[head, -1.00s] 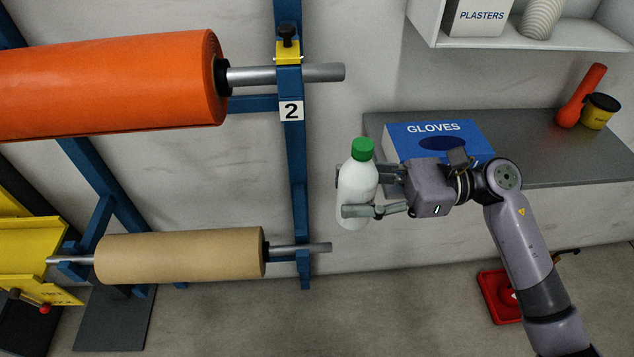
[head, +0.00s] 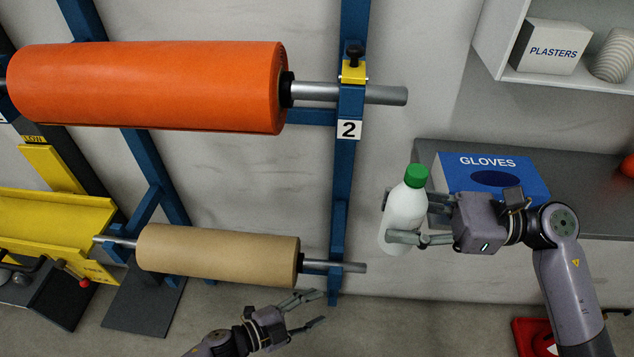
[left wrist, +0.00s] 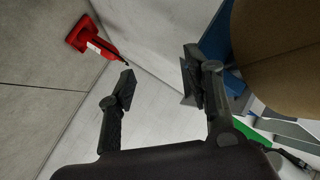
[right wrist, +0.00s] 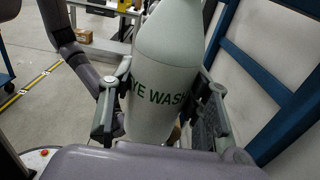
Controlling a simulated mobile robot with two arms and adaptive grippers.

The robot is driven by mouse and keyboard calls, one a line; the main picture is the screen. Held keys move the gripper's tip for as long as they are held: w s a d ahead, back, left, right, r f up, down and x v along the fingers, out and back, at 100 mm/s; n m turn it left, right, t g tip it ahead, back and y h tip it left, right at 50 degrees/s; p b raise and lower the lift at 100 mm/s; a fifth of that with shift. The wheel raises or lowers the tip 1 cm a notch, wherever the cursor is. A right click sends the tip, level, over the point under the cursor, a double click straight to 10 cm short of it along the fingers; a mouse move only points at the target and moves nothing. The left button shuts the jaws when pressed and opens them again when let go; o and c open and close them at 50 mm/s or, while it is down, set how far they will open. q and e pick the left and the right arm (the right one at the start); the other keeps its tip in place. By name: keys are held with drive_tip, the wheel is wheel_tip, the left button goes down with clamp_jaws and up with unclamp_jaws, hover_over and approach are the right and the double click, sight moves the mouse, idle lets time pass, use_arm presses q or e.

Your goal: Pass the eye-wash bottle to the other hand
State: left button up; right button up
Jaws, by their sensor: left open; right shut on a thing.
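The eye-wash bottle (head: 404,218) is white with a green cap and stands nearly upright in the air, in front of the grey shelf's left end. My right gripper (head: 402,218) is shut on its body from the right. The right wrist view shows the bottle (right wrist: 160,75), lettered "EYE WASH", between the fingers. My left gripper (head: 320,308) is open and empty at the bottom of the head view, below and left of the bottle and apart from it. In the left wrist view the space between its fingers (left wrist: 155,85) is empty.
A blue rack post (head: 347,190) stands between the rolls and the bottle. An orange roll (head: 150,86) and a brown roll (head: 218,250) have shafts sticking out rightward. A blue gloves box (head: 490,178) sits on the grey shelf (head: 590,200) behind my right gripper. A red object (left wrist: 95,38) lies on the floor.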

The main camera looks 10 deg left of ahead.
use_arm(q)
drive_tip(key=s+d+r+m+g+h, duration=0.1)
drive_tip(key=s+d+r+h, duration=0.2)
drive_tip(key=r, duration=0.4)
drive_tip(key=d+r+m+h, duration=0.1)
drive_tip(key=d+r+h, duration=0.1)
drive_tip(key=d+r, duration=0.35)
use_arm(e)
drive_tip(key=shift+s, duration=0.1)
use_arm(q)
drive_tip(key=m+g, duration=0.3)
drive_tip(key=m, duration=2.6)
approach(410, 174)
drive_tip(key=x, duration=0.7)
drive_tip(key=w+f+x, duration=0.1)
drive_tip(key=x, duration=0.2)
drive_tip(key=shift+w+d+f, duration=0.15)
drive_tip(key=shift+c, duration=0.4)
